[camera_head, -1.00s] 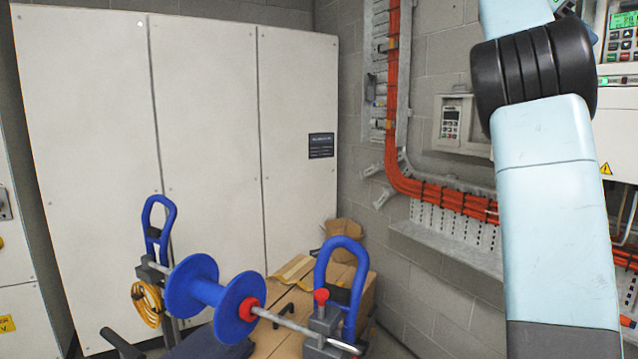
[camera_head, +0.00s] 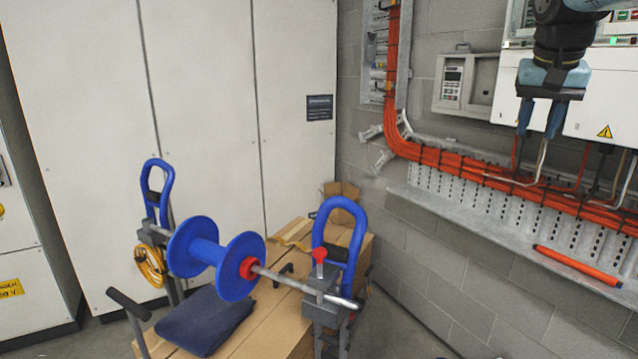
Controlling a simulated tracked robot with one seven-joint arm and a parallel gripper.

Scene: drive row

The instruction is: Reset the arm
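My gripper (camera_head: 539,135) hangs at the upper right, pointing down, in front of the white drive cabinet. Its two blue-grey fingers are spread apart. Bare space and thin cables behind show between them, and I see nothing held. My dark wrist (camera_head: 562,42) shows above it, and the rest of my arm runs out of the top right of the view.
Orange cables (camera_head: 460,165) run along a perforated metal tray (camera_head: 510,215) below my gripper. An orange rod (camera_head: 577,266) lies on the tray's ledge. A blue reel (camera_head: 215,258) on a stand is at lower left, by cardboard boxes (camera_head: 268,322). White cabinets (camera_head: 205,110) stand behind.

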